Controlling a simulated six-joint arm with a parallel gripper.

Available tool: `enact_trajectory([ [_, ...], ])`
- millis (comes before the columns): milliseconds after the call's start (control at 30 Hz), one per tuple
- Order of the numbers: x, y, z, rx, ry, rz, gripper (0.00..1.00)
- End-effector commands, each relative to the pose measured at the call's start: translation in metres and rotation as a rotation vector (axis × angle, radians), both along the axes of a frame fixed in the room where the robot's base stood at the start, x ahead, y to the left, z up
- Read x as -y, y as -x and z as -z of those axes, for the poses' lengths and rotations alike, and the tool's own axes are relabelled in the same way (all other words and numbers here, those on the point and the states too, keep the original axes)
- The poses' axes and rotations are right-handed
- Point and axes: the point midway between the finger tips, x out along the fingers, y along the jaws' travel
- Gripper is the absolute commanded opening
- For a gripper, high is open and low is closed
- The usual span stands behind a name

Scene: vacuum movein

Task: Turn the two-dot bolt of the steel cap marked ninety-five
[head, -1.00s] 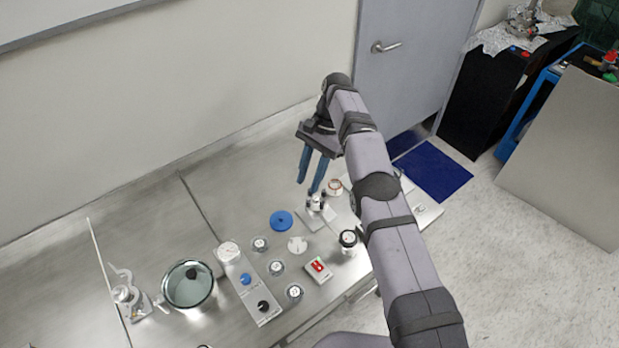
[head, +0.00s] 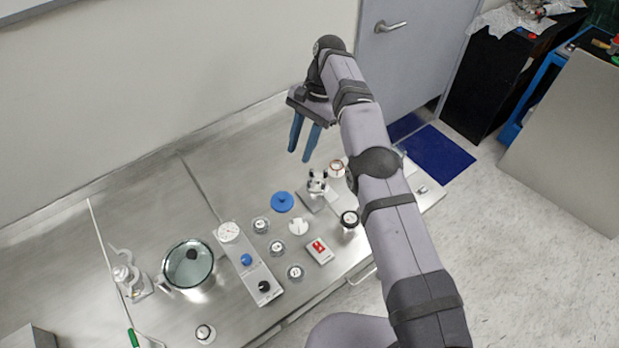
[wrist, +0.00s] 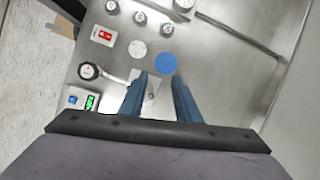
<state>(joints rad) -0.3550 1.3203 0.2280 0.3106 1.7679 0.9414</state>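Several small steel caps with pale tops stand on the steel bench: one (head: 261,225) near the blue disc, one (head: 276,248) in the middle, one (head: 295,272) nearer the front edge. Another small round piece (head: 205,333) stands at the lower left. Their markings and bolt dots are too small to read, so I cannot tell which is ninety-five. Caps also show at the top of the wrist view (wrist: 140,17). My gripper (head: 300,156) is above the bench's right part, apart from the caps. Its blue fingers are spread and empty, also in the wrist view (wrist: 159,80).
A blue disc (head: 282,202), a white disc (head: 298,226), a clamp stand (head: 317,183), a red-switch box (head: 320,251) and a black-topped gauge (head: 349,219) stand nearby. A gauge panel (head: 238,254) and glass-lidded pot (head: 188,263) are left. The bench's back is clear.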

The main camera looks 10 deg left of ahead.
Motion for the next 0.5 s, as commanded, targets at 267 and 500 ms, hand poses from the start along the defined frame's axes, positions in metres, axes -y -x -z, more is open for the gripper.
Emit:
enact_trajectory([
  [267,-0.025,0.027,-0.031,0.103,0.010,-0.073,0.30],
  [500,0.002,0.040,-0.012,0.149,0.143,-0.033,0.30],
])
